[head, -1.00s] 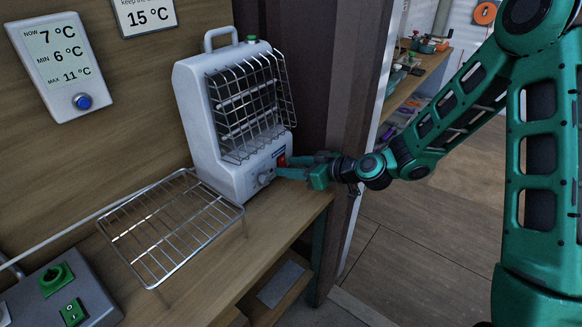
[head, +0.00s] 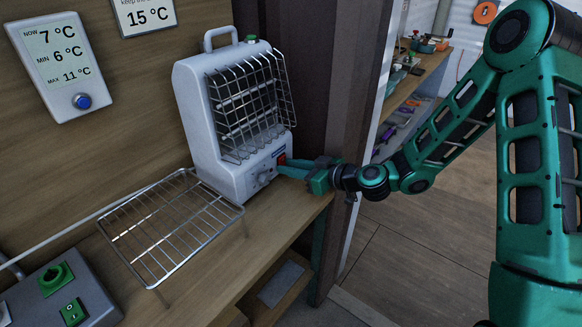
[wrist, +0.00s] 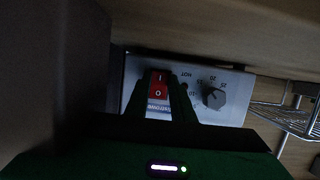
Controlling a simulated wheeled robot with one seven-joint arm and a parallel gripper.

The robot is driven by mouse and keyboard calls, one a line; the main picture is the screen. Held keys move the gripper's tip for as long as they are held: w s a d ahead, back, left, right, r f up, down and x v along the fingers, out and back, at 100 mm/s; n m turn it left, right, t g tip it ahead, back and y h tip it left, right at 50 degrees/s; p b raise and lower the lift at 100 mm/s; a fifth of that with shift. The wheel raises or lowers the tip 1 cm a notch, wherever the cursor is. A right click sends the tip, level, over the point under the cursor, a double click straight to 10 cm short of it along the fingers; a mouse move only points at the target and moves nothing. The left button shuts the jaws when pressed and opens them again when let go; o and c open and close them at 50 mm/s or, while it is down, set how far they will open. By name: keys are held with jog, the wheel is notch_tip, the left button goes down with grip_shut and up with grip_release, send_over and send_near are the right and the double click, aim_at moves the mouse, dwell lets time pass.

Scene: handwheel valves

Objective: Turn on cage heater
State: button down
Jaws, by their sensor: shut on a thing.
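The white cage heater (head: 213,130) stands upright on the wooden bench, with a wire guard (head: 248,105) over its front and no glow visible behind it. Its lower front panel carries a red rocker switch (wrist: 158,84) marked I and O and a grey dial (wrist: 214,97) with numbers and HOT beside it. In the head view the dial (head: 264,178) sits left of my gripper (head: 279,168). In the wrist view my gripper's fingers (wrist: 160,88) lie on either side of the red switch, shut on it. The fingers partly cover the panel lettering.
A wire rack (head: 170,225) stands on the bench (head: 222,268) left of the heater. A grey box with green controls (head: 62,295) is at the lower left. A thermometer (head: 57,65) reading 7 °C hangs on the wall. A dark post (head: 345,110) rises right of the heater.

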jog(key=shift+s+a+f+t+y, duration=0.1)
jog(key=shift+f+t+y, duration=0.2)
jog(key=shift+y, duration=0.3)
jog(key=c, duration=1.5)
grip_release()
jog(key=v, duration=1)
jog(key=shift+s+d+f, duration=0.1)
jog(key=shift+s+d, duration=0.05)
jog(key=shift+d, duration=0.25)
